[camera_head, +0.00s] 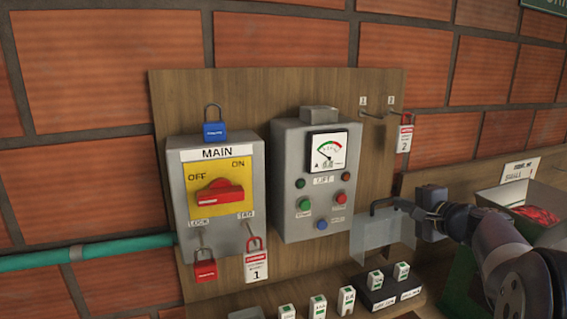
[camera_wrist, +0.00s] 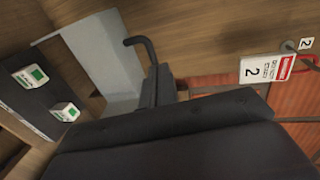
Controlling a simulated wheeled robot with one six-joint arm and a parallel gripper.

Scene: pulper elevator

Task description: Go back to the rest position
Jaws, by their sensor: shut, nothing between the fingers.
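I cannot tell whether the gripper touches the lever or the box.
The main switch box (camera_head: 215,240) with a red knob and the lift panel (camera_head: 290,220) are on the wooden board to the left. Tag 2 (camera_head: 404,138) hangs above the gripper. A black block (camera_head: 385,294) with small labelled pieces stands below. An open bin (camera_head: 505,203) is at right.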

